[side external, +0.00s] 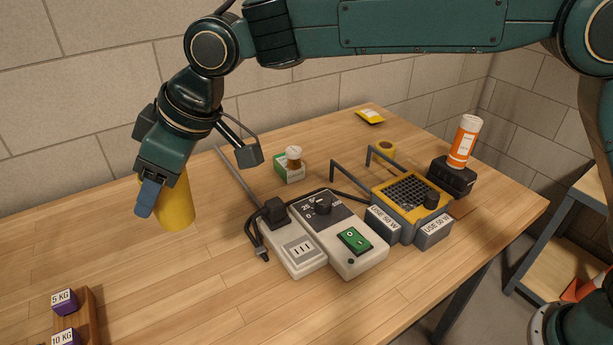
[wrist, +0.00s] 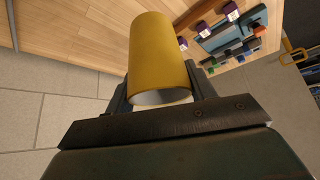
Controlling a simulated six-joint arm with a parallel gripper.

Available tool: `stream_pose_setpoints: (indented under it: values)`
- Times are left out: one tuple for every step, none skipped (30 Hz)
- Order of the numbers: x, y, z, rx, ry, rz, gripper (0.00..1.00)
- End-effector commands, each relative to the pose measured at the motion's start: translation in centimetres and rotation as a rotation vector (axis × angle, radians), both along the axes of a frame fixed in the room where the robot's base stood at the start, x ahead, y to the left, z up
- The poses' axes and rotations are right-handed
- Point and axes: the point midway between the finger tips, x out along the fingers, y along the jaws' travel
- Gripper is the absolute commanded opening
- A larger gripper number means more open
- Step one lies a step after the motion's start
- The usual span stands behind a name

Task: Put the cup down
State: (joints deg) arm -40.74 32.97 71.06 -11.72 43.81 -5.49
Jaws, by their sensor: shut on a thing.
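The cup (side external: 177,203) is a plain yellow cylinder on the left side of the side external view. My gripper (side external: 150,196) is shut on it, with a blue-grey finger across the cup's left side. In the wrist view the cup (wrist: 160,58) fills the middle, between the two dark fingers of my gripper (wrist: 160,92), and its pale open rim faces the camera. The cup appears close above the wooden table (side external: 160,270); I cannot tell whether its base touches the wood.
Right of the cup stand a grey power strip (side external: 300,255), a control box with a green switch (side external: 345,240) and a yellow-topped unit (side external: 410,192). A green-white box (side external: 289,172) stands behind. Purple weights (side external: 65,301) sit front left. The table between weights and cup is clear.

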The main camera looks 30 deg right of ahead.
Motion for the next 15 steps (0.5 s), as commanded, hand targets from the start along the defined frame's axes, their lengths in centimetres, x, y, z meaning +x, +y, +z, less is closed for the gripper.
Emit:
stream_pose_setpoints:
  values:
    - [-0.3,-0.7,0.3,0.000,-0.001,0.002,0.33]
    - [-0.6,-1.1,0.4,0.000,-0.002,0.004,0.33]
    - [-0.9,-1.6,0.5,0.000,-0.002,0.007,0.33]
    - [-1.1,-2.1,0.7,0.000,-0.002,0.008,0.33]
    - [-1.4,-2.6,0.7,-0.002,-0.001,0.010,0.33]
    - [-1.8,-3.3,0.9,-0.002,-0.001,0.013,0.33]
    - [-2.1,-3.7,1.0,-0.003,-0.002,0.014,0.33]
    - [-2.4,-4.2,1.1,-0.002,-0.003,0.017,0.33]
    - [-2.8,-4.9,1.1,-0.002,-0.002,0.019,0.33]
    - [-3.2,-5.4,1.2,-0.004,-0.002,0.021,0.33]
    - [-3.5,-5.9,1.2,-0.004,-0.002,0.023,0.33]
    - [-4.0,-6.5,1.3,-0.003,-0.002,0.025,0.33]
    - [-4.4,-7.0,1.3,-0.003,-0.003,0.028,0.33]
    - [-4.8,-7.5,1.3,-0.004,-0.002,0.031,0.33]
    - [-5.3,-8.1,1.4,-0.004,-0.002,0.033,0.33]
